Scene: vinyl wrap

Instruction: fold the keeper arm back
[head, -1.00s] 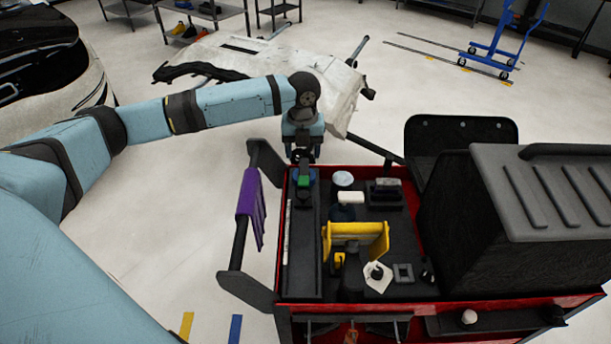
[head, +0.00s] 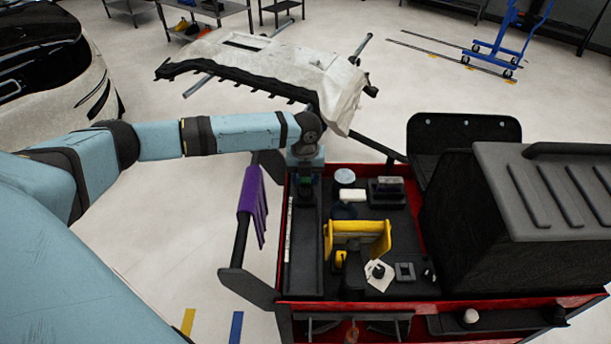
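My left gripper (head: 305,187) points down at the far left corner of the red-edged cart (head: 420,242), over the far end of a long dark tray (head: 305,250). Its fingers are small, dark and partly hidden by my wrist, so I cannot tell whether they are open or shut. A bit of green shows by the fingers. I cannot clearly make out the keeper arm; the far bracket is partly behind my arm. My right gripper is out of view.
A yellow holder (head: 358,240), a white disc (head: 344,176), a white block (head: 352,196) and a pale card (head: 378,276) occupy the cart top. A large black case (head: 545,190) fills its right side. A white car panel (head: 290,75) lies beyond.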

